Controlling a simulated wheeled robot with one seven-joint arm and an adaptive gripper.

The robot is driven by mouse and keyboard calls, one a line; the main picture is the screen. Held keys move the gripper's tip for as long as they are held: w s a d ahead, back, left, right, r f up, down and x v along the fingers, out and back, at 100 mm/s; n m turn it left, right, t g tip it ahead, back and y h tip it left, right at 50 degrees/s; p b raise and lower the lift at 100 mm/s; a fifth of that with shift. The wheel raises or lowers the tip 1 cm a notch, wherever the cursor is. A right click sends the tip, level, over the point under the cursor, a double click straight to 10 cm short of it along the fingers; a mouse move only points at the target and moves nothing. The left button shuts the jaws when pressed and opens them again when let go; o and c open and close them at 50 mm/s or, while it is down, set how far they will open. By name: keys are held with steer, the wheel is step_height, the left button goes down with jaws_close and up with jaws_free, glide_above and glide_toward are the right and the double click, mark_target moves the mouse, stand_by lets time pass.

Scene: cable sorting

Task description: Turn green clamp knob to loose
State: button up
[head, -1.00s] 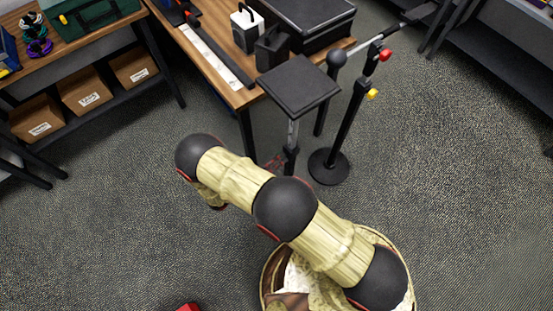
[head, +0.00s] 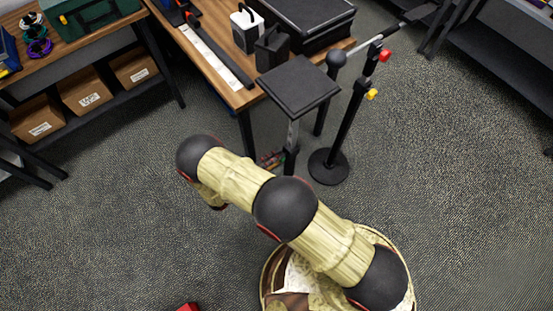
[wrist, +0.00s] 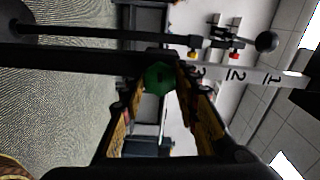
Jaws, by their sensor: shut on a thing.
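The green clamp knob (wrist: 160,77) shows in the wrist view, between my fingertips. It sits beside a pale post with the marks 1, 2 and 3 (wrist: 240,74). My gripper (wrist: 158,92) is shut on the knob, with one finger on each side of it. In the head view, a small part of my gripper (head: 271,159) shows beside the post of the stand with the square black top (head: 299,86). The knob is not visible there. I cannot read the knob's turn angle or whether the clamp is loose.
A black round-based stand (head: 328,167) with red and yellow knobs is close to the right of the platform post. A wooden table (head: 212,18) with black cases and a white block is behind. Shelves with cardboard boxes (head: 85,92) are at left. Grey floor is open in front.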

steer(key=shift+n, duration=0.3)
steer(key=o, duration=1)
steer(key=shift+o, duration=0.9)
steer(key=shift+a, duration=0.15)
steer(key=v, duration=1.1)
steer(key=shift+s+a, duration=0.25)
steer(key=shift+s, duration=0.05)
